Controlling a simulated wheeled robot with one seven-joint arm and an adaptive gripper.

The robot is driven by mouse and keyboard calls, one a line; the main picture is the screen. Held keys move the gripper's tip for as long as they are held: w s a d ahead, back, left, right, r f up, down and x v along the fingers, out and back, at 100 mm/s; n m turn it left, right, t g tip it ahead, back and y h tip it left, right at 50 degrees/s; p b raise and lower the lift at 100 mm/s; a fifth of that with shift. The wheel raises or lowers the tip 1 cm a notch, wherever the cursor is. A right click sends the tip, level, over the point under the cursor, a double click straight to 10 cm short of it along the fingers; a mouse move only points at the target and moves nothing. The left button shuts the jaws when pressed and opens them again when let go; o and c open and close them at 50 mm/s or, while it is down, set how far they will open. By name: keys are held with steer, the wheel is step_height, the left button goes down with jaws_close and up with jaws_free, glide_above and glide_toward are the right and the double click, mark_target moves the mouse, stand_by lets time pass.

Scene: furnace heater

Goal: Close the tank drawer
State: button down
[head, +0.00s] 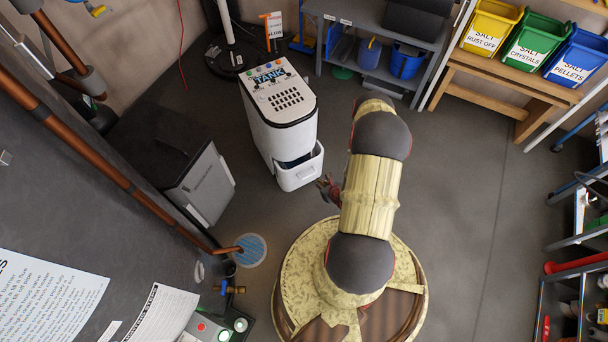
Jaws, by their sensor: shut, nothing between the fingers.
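The tank (283,100) is a white box unit with a "TANK" label and a dark grille on top, in the upper middle of the head view. Its white drawer (300,173) sticks out at the bottom of the front face, and a dark gap shows above its rim. My gripper (323,183) is small and dark, just right of the drawer's front, partly hidden by my arm. It is shut and holds nothing. I cannot tell whether it touches the drawer.
A dark grey cabinet (170,160) stands left of the tank, with copper pipes (95,160) nearer. A shelf (385,75) with blue buckets is behind. Salt bins (535,40) sit on a wooden bench at the upper right. The floor (460,190) to the right is clear.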

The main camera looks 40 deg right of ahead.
steer(key=shift+w+d+f+b, duration=0.4)
steer(key=shift+w+f+b, duration=0.7)
steer(key=shift+w, duration=0.75)
steer(key=shift+w+d+f+b, duration=0.35)
steer(key=shift+w+f+b, duration=0.7)
steer(key=shift+w, duration=0.75)
steer(key=shift+w+d+f+b, duration=0.4)
steer(key=shift+w+f+b, duration=0.45)
steer(key=shift+w+f, duration=0.75)
steer(key=shift+w+r, duration=0.25)
steer(key=shift+r, duration=0.1)
